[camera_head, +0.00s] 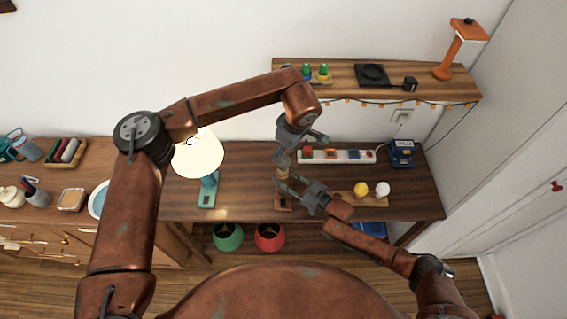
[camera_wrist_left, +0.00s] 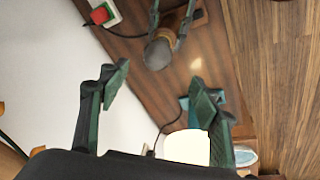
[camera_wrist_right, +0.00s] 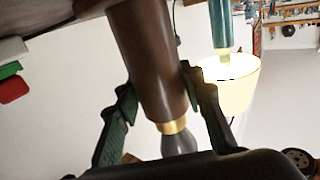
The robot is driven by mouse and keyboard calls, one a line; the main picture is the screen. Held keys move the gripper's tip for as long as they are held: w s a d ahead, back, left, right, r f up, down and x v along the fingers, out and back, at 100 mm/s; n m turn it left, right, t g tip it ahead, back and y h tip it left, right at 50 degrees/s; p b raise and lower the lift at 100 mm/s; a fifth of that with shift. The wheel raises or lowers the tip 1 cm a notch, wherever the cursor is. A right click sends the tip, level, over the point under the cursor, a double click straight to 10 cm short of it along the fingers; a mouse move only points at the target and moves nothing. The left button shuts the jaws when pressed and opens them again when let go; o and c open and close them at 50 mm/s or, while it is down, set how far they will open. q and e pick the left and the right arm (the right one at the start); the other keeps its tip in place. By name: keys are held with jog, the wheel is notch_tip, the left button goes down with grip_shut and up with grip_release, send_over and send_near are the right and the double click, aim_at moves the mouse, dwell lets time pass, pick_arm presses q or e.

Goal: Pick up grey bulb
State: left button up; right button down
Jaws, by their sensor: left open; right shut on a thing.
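The grey bulb (camera_wrist_left: 158,54) sits in the top of a brown wooden lamp stem. In the right wrist view the grey bulb (camera_wrist_right: 180,141) shows beyond a gold socket (camera_wrist_right: 172,126). In the head view my left gripper and arm seem to hide it. My left gripper (camera_head: 299,142) is open above the lamp; in the left wrist view its fingers (camera_wrist_left: 158,84) stand apart, with the bulb beyond their tips. My right gripper (camera_head: 286,181) is shut on the brown lamp stem (camera_wrist_right: 150,60), below the bulb. The stem rises from a wooden base (camera_head: 284,202) on the table.
A lit lamp (camera_head: 198,155) with a teal base stands left of the stem. A power strip (camera_head: 343,156) lies behind. Yellow (camera_head: 361,189) and white (camera_head: 382,189) bulbs sit at the right. A wooden shelf (camera_head: 345,92) with string lights hangs above.

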aim_at(284, 159)
pick_arm(q)
jog(key=f+m, duration=0.3)
jog(key=w+f+m+t, duration=0.1)
jog(key=f+m, duration=0.2)
jog(key=shift+w+m, duration=0.2)
jog(key=shift+m, duration=0.1)
jog(key=x, duration=0.4)
jog(key=shift+a+f, duration=0.25)
jog(key=shift+f, duration=0.05)
jog(key=shift+w+f, duration=0.2)
jog(key=shift+f, duration=0.05)
jog(key=shift+c, duration=0.5)
jog(key=c, duration=1.1)
